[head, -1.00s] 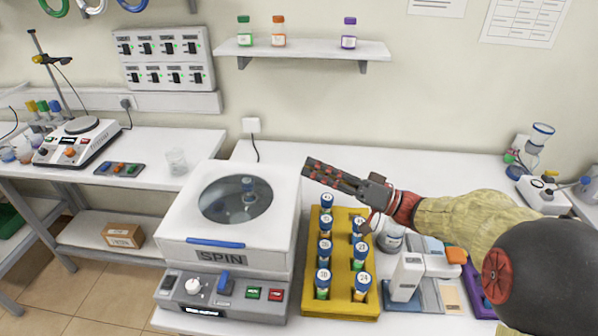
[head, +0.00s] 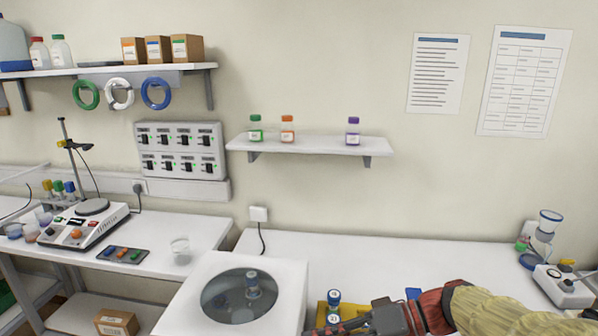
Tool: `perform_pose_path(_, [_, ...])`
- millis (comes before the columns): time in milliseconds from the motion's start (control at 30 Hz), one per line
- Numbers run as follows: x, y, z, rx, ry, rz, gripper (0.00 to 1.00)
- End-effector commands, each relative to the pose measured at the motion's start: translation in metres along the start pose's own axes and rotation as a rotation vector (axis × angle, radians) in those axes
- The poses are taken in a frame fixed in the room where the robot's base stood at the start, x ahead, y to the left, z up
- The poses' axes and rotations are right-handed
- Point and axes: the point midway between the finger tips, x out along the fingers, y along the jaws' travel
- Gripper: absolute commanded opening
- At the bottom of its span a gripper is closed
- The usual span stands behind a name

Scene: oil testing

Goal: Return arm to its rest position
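My arm comes in from the lower right. My gripper (head: 345,325) is at the bottom edge of the head view, above the yellow vial rack (head: 321,312). It is partly cut off by the frame, and I cannot tell whether its fingers are apart. Nothing is clearly seen held in it. A blue-capped vial (head: 333,298) stands in the rack just behind the gripper.
A wall shelf (head: 310,147) holds small bottles. A white instrument (head: 565,288) stands at the far right. The bench behind the arm is clear.

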Motion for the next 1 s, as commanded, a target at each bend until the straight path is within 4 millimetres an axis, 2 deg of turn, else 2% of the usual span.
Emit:
perform_pose_path(33, [0.002, -0.007, 0.023, 0.027, -0.065, 0.090, 0.00])
perform_pose_path(100, [-0.002, -0.005, 0.055, 0.079, -0.139, 0.239, 0.00])
perform_pose_path(200, [-0.019, 0.002, 0.093, 0.130, -0.190, 0.466, 0.00])
perform_pose_path(300, [-0.046, 0.010, 0.121, 0.152, -0.179, 0.695, 0.00])
perform_pose_path(367, [-0.065, 0.015, 0.132, 0.153, -0.145, 0.821, 0.00])
perform_pose_path(500, [-0.105, 0.020, 0.141, 0.128, -0.028, 1.042, 0.00])
perform_pose_path(633, [-0.129, 0.021, 0.141, 0.103, 0.062, 1.149, 0.00])
perform_pose_path(767, [-0.138, 0.020, 0.140, 0.092, 0.102, 1.187, 0.00])
perform_pose_path(1000, [-0.139, 0.021, 0.140, 0.093, 0.104, 1.190, 0.00])
